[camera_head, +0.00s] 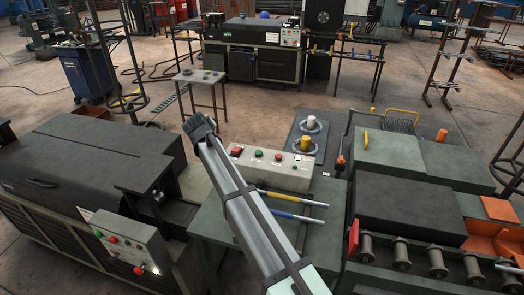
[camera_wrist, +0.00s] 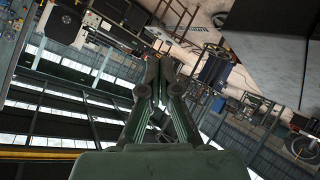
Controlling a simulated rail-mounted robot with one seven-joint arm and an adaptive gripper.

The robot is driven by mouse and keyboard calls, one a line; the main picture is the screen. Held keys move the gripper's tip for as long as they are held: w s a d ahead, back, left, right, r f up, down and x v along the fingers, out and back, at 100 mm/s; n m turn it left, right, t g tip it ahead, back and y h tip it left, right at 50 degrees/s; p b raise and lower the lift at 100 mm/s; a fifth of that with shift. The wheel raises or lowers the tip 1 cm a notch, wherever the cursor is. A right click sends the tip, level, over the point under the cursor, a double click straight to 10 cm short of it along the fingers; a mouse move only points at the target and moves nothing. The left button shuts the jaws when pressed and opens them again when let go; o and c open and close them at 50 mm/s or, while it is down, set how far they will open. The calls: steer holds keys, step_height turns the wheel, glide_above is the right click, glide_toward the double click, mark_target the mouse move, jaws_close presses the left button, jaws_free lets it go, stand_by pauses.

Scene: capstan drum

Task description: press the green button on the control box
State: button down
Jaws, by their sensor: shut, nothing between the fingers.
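A pale control box (camera_head: 270,172) stands on the green table in the middle of the head view. Its top carries a red button (camera_head: 237,151), a green button (camera_head: 258,153) and other small controls. My arm crosses in front of its left side. The dark end of my arm, with my gripper (camera_head: 198,124), is up and left of the box in the picture, apart from it. In the wrist view my gripper (camera_wrist: 159,75) is shut and empty, facing the hall; the control box cannot be made out there.
Another control box (camera_head: 133,248) with green and red buttons is on the dark machine at lower left. Yellow- and blue-handled tools (camera_head: 290,199) lie before the middle box. Two ringed posts (camera_head: 305,144) stand behind it. A small table (camera_head: 200,77) is farther back.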

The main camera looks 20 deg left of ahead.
steer(key=w+d+f+m+g+h, duration=0.1)
steer(key=w+d+f+m+h, duration=0.1)
steer(key=w+d, duration=0.3)
steer(key=w+d+f+m+g+h+p, duration=0.1)
steer(key=w+d+m+h, duration=0.2)
steer(key=d, duration=0.8)
steer(key=shift+w+d+f+m+h, duration=0.3)
steer(key=shift+w+f+h, duration=0.05)
steer(key=shift+w+h, duration=0.65)
steer(key=shift+f, duration=0.15)
steer(key=b, duration=0.2)
glide_above(258, 152)
step_height(258, 152, down, 7)
steer(key=shift+s+f, duration=0.1)
steer(key=shift+f+b, duration=0.4)
steer(key=shift+f, duration=0.25)
steer(key=shift+f, duration=0.15)
steer(key=shift+f+b, duration=0.3)
steer(key=shift+b, duration=0.15)
